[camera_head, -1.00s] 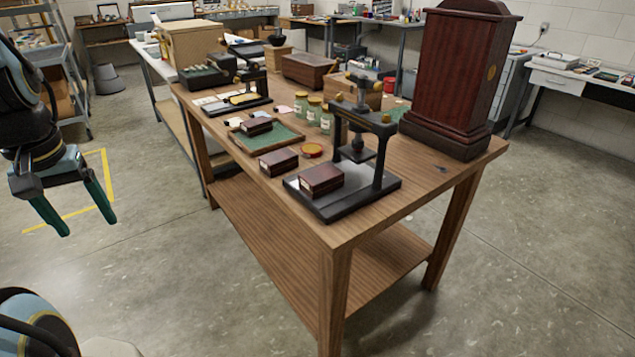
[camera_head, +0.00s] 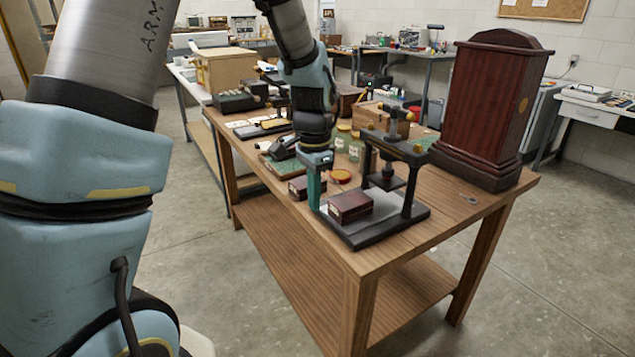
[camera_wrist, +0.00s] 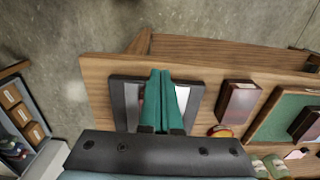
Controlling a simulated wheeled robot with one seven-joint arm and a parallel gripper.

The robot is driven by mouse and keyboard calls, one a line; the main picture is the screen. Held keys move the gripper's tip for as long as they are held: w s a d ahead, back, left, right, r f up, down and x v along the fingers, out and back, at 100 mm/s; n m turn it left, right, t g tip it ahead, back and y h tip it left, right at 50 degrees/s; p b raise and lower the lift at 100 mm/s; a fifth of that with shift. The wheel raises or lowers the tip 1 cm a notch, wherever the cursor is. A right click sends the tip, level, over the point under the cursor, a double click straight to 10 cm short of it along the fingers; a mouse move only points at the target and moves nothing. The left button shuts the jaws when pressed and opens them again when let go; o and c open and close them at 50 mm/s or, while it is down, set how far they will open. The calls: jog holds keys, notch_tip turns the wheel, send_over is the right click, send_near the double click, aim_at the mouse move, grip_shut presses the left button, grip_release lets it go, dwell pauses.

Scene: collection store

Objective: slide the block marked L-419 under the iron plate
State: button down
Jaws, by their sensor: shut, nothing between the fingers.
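A small press stands at the front of the wooden table, with its dark iron plate (camera_head: 388,183) hanging above its black base (camera_head: 385,231). A dark red block (camera_head: 350,206) lies on the base, left of the plate and not under it. A second dark red block (camera_head: 303,186) lies on the table left of the press, partly behind my fingers; it also shows in the wrist view (camera_wrist: 238,101). I cannot read any marking. My gripper (camera_head: 314,203) is shut, pointing down just left of the block on the base. In the wrist view its fingers mostly hide that block.
A third block (camera_wrist: 307,124) lies on a green-lined tray (camera_wrist: 277,116). A round red-and-yellow lid (camera_head: 341,176) and glass jars stand behind the second block. A tall wooden case (camera_head: 488,110) stands right of the press.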

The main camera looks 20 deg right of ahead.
aim_at(360, 196)
jog(key=d+f, duration=0.1)
jog(key=d+f+p, duration=0.1)
jog(key=f, duration=0.1)
jog(key=f+p, duration=0.1)
jog(key=shift+w+d+f, duration=0.15)
jog(key=shift+w+d, duration=0.15)
jog(key=shift+d, duration=0.1)
jog(key=shift+w+d+f+p, duration=0.15)
jog(key=shift+d+p, duration=0.15)
jog(key=shift+d, duration=0.2)
jog(key=d, duration=0.3)
jog(key=w+d, duration=0.1)
jog(key=d, duration=0.5)
jog(key=shift+w, duration=0.4)
